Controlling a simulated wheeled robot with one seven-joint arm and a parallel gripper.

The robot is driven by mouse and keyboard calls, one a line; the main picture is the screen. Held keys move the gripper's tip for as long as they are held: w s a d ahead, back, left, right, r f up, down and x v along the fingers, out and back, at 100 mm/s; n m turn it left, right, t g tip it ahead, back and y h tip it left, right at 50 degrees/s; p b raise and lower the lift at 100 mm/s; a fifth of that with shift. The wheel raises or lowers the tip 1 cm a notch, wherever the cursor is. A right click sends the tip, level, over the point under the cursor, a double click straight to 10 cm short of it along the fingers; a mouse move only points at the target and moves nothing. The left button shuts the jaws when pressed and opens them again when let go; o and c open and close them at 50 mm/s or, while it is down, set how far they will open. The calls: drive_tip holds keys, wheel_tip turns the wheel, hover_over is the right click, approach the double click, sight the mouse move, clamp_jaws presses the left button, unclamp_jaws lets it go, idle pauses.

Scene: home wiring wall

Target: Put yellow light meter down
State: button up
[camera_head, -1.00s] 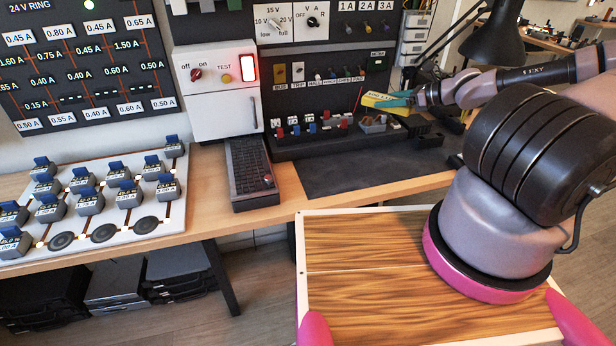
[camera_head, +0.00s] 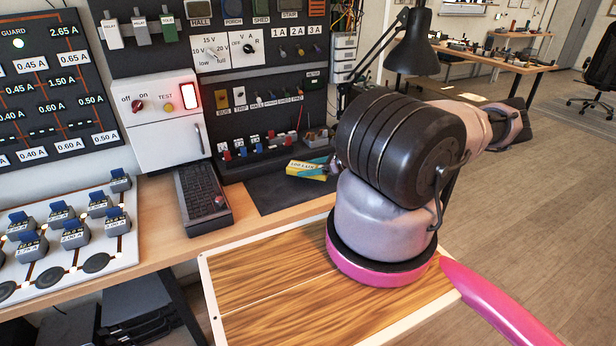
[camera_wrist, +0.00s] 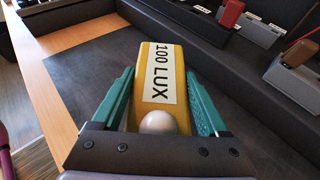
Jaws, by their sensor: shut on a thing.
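The yellow light meter (camera_wrist: 163,84) is between my gripper's two teal fingers (camera_wrist: 160,108) in the wrist view. It bears a white label reading "100 LUX" and has a pale round dome at its near end. My gripper is shut on it, over or on the dark mat (camera_wrist: 80,80); I cannot tell whether the meter touches the mat. In the head view the yellow meter (camera_head: 306,169) shows at the mat's back edge, and my arm hides most of the gripper.
A black keypad-like strip (camera_head: 203,200) lies left of the mat (camera_head: 275,193). Behind stands a dark rack with small coloured parts (camera_head: 265,147). A black lamp (camera_head: 412,50) stands behind my arm. The front of the mat is clear.

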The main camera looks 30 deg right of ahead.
drive_tip(key=shift+f, duration=1.6)
drive_tip(key=shift+f, duration=0.15)
drive_tip(key=o, duration=1.4)
